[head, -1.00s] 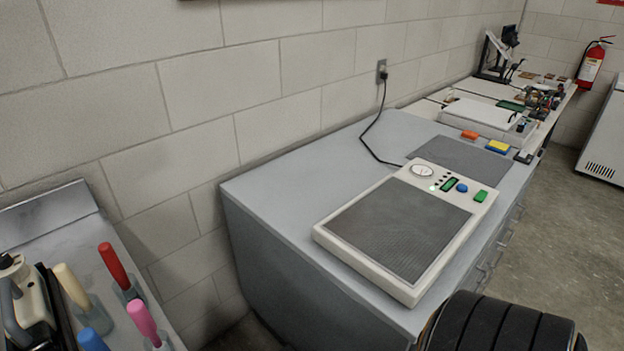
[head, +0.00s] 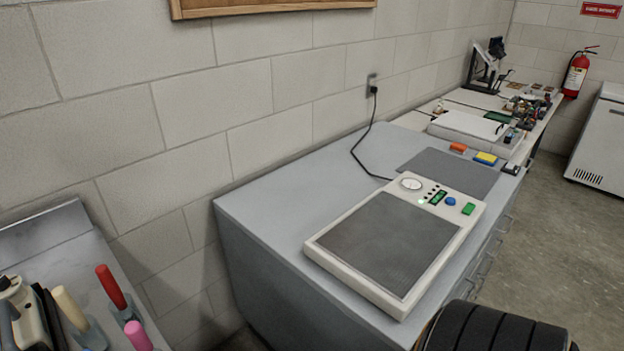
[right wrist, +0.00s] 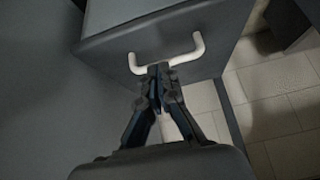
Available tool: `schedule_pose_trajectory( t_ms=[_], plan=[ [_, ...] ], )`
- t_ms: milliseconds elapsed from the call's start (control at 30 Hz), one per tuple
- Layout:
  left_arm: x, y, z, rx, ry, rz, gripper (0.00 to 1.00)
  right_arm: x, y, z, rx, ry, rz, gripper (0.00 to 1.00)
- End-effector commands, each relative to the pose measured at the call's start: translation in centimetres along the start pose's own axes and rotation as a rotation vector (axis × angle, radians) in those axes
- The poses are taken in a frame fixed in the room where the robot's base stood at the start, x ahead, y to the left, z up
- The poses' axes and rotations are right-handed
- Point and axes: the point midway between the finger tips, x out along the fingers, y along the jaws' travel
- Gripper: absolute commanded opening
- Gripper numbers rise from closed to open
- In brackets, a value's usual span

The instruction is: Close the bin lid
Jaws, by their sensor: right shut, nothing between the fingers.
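I cannot make out a bin or its lid for certain in either view. In the right wrist view a grey panel (right wrist: 112,50) carries a pale bar handle (right wrist: 197,47). My right gripper (right wrist: 158,72) is shut and empty, its fingertips at the handle's lower part in the picture. I cannot tell whether they touch it. The right gripper does not show in the head view, and my left gripper is in neither view.
A grey cabinet (head: 262,222) along the wall bears a flat device (head: 312,250) with a dark top. A bench with several coloured-handled tools (head: 110,286) stands at left. Concrete floor (head: 545,235) lies open at right, before a white chest (head: 603,140).

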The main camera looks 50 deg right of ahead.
Motion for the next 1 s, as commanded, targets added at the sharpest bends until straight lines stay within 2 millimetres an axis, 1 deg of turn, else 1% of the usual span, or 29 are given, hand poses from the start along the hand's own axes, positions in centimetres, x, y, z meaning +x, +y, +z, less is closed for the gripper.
schedule_pose_trajectory(
  t_ms=[33,67,100,200,400,500,633,900,967,1000],
  plan=[
    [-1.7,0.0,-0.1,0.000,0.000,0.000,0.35,-1.3,0.0,-1.0,-0.001,0.000,0.000,0.00],
    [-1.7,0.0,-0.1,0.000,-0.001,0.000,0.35,-1.5,0.0,-0.8,0.000,-0.003,0.000,0.00],
    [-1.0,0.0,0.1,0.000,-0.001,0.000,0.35,-1.8,0.0,0.9,0.001,-0.006,0.000,0.00],
    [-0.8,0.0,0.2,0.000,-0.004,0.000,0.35,-3.2,0.1,2.9,-0.001,-0.005,0.000,0.00],
    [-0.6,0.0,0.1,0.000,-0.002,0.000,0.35,-5.5,0.1,5.8,0.000,-0.001,0.000,0.00],
    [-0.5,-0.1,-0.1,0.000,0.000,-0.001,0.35,-6.2,0.1,6.7,0.000,0.000,0.000,0.00],
    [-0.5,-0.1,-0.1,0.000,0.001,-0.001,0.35,-6.7,0.1,7.2,0.000,0.001,0.000,0.00],
    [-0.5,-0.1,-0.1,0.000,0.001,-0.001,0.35,-6.7,0.1,7.5,-0.002,-0.004,-0.001,0.00],
    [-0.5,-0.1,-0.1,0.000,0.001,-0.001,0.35,-6.4,-0.2,8.2,-0.012,-0.030,-0.005,0.00],
    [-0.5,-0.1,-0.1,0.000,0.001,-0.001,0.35,-6.0,-0.6,9.1,-0.025,-0.059,-0.011,0.00]
  ],
)
